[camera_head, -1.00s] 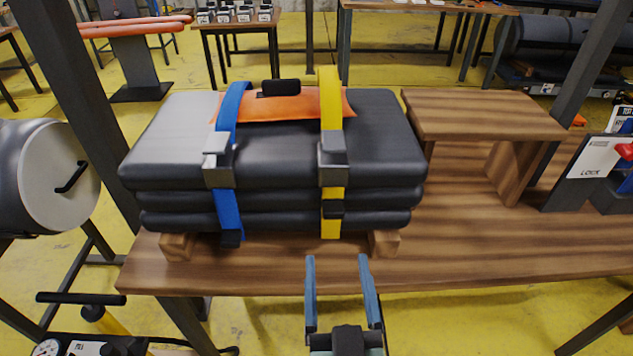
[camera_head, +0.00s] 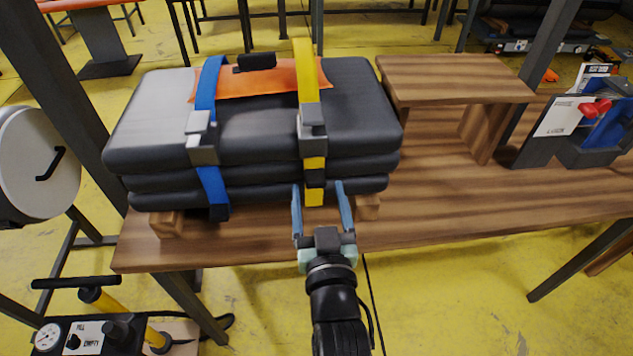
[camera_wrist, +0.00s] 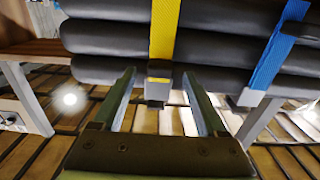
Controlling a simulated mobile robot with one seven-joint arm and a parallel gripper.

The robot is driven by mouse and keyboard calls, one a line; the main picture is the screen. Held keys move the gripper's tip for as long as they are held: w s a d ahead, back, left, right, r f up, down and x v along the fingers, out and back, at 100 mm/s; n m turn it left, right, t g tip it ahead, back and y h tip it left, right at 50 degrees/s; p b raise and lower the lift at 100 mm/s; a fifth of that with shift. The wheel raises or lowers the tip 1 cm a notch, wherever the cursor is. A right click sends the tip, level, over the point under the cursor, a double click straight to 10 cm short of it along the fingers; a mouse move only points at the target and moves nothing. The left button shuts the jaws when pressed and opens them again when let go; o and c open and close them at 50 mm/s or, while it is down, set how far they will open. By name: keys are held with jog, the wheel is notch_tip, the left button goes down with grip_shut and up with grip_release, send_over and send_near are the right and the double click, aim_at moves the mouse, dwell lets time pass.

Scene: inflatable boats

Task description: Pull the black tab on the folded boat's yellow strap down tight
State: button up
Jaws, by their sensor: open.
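The folded dark grey boat (camera_head: 250,135) lies in a stack on wooden blocks on the bench. Its yellow strap (camera_head: 306,75) runs over the top, through a grey buckle (camera_head: 312,120), and hangs down the front. The black tab (camera_head: 314,179) is on the hanging part; it also shows in the wrist view (camera_wrist: 158,88). My gripper (camera_head: 318,186) is open at the boat's front. In the wrist view its fingertips (camera_wrist: 159,74) stand on either side of the strap's lower end, with the tab between them. I cannot tell whether either finger touches it.
A blue strap (camera_head: 207,90) with its own buckle is to the left of the yellow one. An orange panel with a black handle (camera_head: 257,62) lies on top. A wooden riser (camera_head: 455,75) stands to the right; the bench front (camera_head: 450,215) is clear.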

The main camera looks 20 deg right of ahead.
aim_at(315, 178)
jog(key=shift+x, duration=1.35)
grip_shut()
dwell(0.5)
